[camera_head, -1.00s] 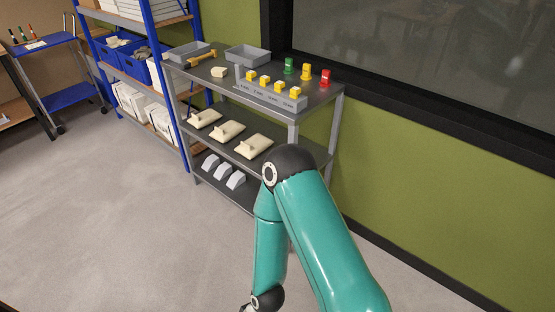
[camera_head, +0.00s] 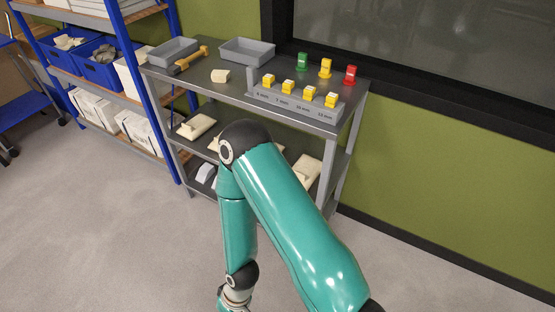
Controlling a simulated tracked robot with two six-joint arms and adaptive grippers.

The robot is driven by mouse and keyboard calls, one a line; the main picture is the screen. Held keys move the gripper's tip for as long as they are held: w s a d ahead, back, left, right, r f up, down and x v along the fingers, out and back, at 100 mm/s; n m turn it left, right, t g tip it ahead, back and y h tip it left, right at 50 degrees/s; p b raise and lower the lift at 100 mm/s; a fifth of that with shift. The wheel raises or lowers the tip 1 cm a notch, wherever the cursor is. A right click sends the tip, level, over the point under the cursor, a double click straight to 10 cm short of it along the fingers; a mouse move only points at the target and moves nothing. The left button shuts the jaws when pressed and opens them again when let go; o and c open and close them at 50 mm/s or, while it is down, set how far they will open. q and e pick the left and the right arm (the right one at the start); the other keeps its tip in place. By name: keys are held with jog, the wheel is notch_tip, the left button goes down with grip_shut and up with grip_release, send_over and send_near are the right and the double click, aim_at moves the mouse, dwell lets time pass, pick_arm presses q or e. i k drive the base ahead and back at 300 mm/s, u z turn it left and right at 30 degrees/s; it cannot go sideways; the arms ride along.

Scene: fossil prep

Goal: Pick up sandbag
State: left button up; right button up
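Several cream, flat, bag-like pieces lie on the middle shelf of the grey cart. One (camera_head: 196,126) is at the left and another (camera_head: 307,170) is at the right. The middle ones are largely hidden behind my teal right arm. They look like sandbags, but I cannot be sure. My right arm rises from the lower right, bends in front of the cart and drops to a wrist at the bottom edge. Its gripper fingers are not visible. My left gripper is out of view.
The grey cart top (camera_head: 205,88) holds two grey trays (camera_head: 247,51), a yellow hammer (camera_head: 188,60), a small cream block (camera_head: 220,76), a grey holder (camera_head: 297,101) with several yellow pieces, and green, yellow and red pieces. A blue-framed rack (camera_head: 150,92) stands left. Floor in front is clear.

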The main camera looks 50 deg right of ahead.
aim_at(308, 168)
jog(key=u, duration=0.15)
jog(key=i, duration=1.15)
jog(key=z, duration=1.9)
jog(key=i, duration=0.4)
jog(key=u, duration=0.25)
jog(key=k, duration=0.4)
jog(key=z, duration=0.4)
jog(key=i, duration=0.4)
jog(key=u, duration=0.25)
